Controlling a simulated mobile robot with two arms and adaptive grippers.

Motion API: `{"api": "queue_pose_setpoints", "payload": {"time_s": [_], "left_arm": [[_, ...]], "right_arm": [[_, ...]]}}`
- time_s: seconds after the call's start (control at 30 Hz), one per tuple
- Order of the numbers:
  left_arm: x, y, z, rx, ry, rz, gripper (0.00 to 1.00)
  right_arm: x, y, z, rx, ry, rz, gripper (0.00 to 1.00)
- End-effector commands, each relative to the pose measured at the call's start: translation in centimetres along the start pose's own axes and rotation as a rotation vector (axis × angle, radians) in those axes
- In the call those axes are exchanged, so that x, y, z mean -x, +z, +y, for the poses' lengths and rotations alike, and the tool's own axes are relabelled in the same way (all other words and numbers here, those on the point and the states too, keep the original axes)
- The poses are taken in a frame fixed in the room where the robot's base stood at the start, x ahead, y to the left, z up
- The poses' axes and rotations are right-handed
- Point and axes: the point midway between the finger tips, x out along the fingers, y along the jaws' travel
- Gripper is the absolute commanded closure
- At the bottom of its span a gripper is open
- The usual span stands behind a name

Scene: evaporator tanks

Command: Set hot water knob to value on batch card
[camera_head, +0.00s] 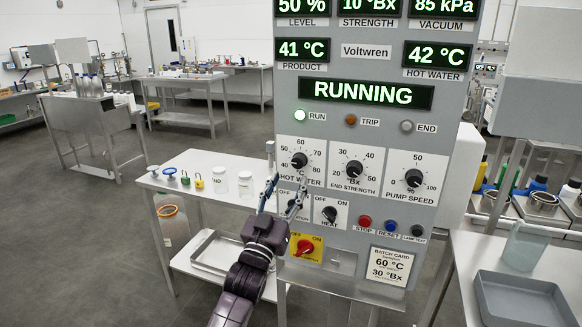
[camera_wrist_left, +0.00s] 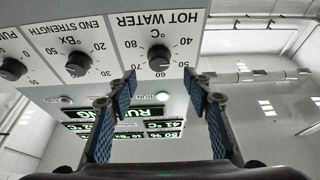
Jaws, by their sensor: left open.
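The black hot water knob (camera_head: 299,160) is on the white dial plate at the upper left of the control panel. It also shows upside down in the left wrist view (camera_wrist_left: 159,58). I cannot tell its pointer's exact setting. The batch card (camera_head: 388,267) at the panel's lower right reads 60 °C and 30 °Bx. The hot water display (camera_head: 437,55) reads 42 °C. My left gripper (camera_head: 286,185) is open and empty, just below the knob and apart from it. In the left wrist view its blue-padded fingers (camera_wrist_left: 160,84) stand either side of the knob's line. My right gripper is out of view.
The end strength knob (camera_head: 354,168) and pump speed knob (camera_head: 413,178) sit to the right. The heat switch (camera_head: 329,214) and red switch (camera_head: 305,247) are below. A side table (camera_head: 215,165) with jars stands left; a grey tray (camera_head: 522,300) is at right.

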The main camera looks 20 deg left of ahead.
Motion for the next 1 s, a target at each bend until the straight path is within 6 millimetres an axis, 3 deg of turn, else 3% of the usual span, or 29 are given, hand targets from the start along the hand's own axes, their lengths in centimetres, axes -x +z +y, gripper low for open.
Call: {"api": "queue_pose_setpoints", "payload": {"time_s": [0.2, 0.4, 0.83, 1.0], "left_arm": [[-3.5, -0.3, 0.1, 0.001, 0.0, 0.0, 0.54], [-5.5, -0.1, 0.1, 0.001, 0.0, -0.001, 0.54], [-6.2, 0.1, 0.1, 0.0, 0.001, -0.002, 0.54], [-6.2, 0.1, 0.1, 0.0, 0.001, -0.002, 0.72]], "right_arm": [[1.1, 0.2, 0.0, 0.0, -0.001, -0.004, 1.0], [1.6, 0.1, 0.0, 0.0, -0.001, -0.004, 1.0], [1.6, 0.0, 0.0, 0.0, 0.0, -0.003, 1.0], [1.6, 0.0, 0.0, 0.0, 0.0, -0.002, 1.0]]}}
